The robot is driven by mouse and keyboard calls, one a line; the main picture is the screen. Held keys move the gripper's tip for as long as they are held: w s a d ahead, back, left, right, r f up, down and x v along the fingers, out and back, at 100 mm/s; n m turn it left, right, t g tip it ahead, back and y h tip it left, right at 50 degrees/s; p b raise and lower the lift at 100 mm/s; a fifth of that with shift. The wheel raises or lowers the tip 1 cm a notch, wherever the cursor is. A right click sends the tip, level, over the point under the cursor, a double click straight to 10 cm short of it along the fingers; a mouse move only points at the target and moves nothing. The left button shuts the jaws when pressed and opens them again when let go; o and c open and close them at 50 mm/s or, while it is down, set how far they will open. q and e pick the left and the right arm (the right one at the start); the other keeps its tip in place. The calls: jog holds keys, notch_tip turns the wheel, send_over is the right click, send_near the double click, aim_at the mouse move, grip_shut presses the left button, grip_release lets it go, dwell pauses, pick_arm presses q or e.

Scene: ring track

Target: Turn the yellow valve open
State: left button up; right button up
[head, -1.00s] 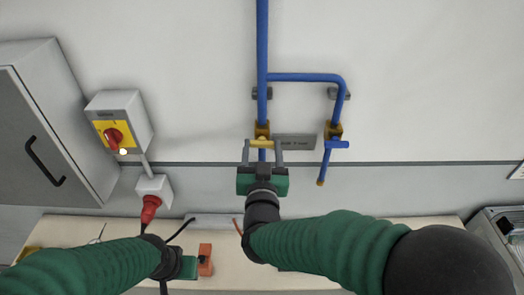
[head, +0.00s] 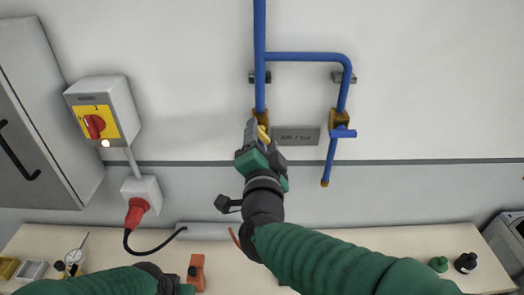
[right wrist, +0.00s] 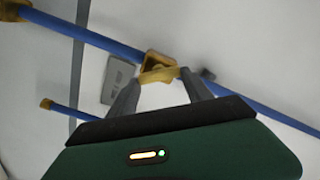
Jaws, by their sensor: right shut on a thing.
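The yellow valve (head: 260,116) sits on the left vertical blue pipe. Its yellow handle (head: 263,133) now runs steeply, nearly along the pipe. My right gripper (head: 254,130) is shut on the handle, tilted, and partly hides it. In the right wrist view, the two grey fingers (right wrist: 160,90) meet the yellow valve part (right wrist: 159,67) on the blue pipe.
A second valve with a blue handle (head: 343,132) is on the right branch pipe. A label plate (head: 296,136) lies between them. A switch box (head: 104,108) and red plug (head: 137,211) are at left. The bench (head: 395,240) holds small items below.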

jog(key=m+b, duration=0.2)
jog(key=f+m+b, duration=0.1)
jog(key=m+b, duration=0.1)
jog(key=shift+f, duration=0.1)
jog(key=shift+m+b, duration=1.4)
jog(key=shift+m, duration=0.2)
jog(key=o, duration=1.1)
jog(key=shift+c, duration=0.2)
jog(key=o, duration=0.3)
jog(key=shift+w+r, duration=0.15)
jog(key=shift+r, duration=0.05)
